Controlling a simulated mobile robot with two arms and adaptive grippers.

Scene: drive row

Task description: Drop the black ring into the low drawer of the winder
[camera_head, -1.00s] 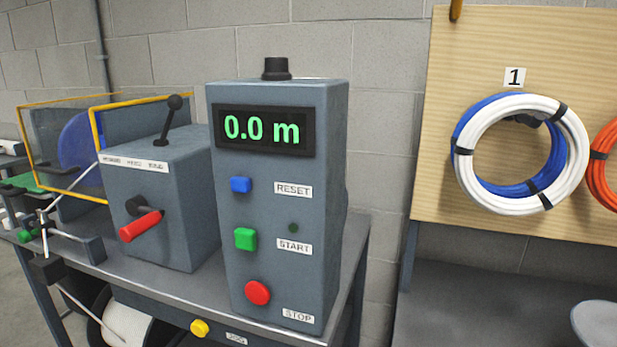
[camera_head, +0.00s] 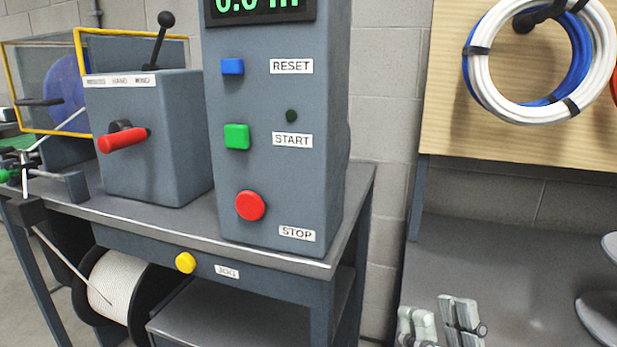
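The black ring is not seen in this view. The winder is a grey bench (camera_head: 150,213) with a control box (camera_head: 280,180) and a lever box (camera_head: 150,170) on top. Under its top, at the lower middle, is a flat grey surface (camera_head: 215,312), cut by the frame's bottom edge; I cannot tell whether it is a drawer or a shelf. My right gripper (camera_head: 440,316) pokes in at the bottom edge, right of the bench. Its two fingers stand a little apart with nothing seen between them. My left gripper is not in view.
A white cable spool (camera_head: 118,290) hangs under the bench at left. A yellow jog button (camera_head: 185,262) sits on the front rail. A wooden board (camera_head: 500,135) with a white coil (camera_head: 480,85) and a blue coil hangs at right. A grey surface (camera_head: 530,265) lies below the board.

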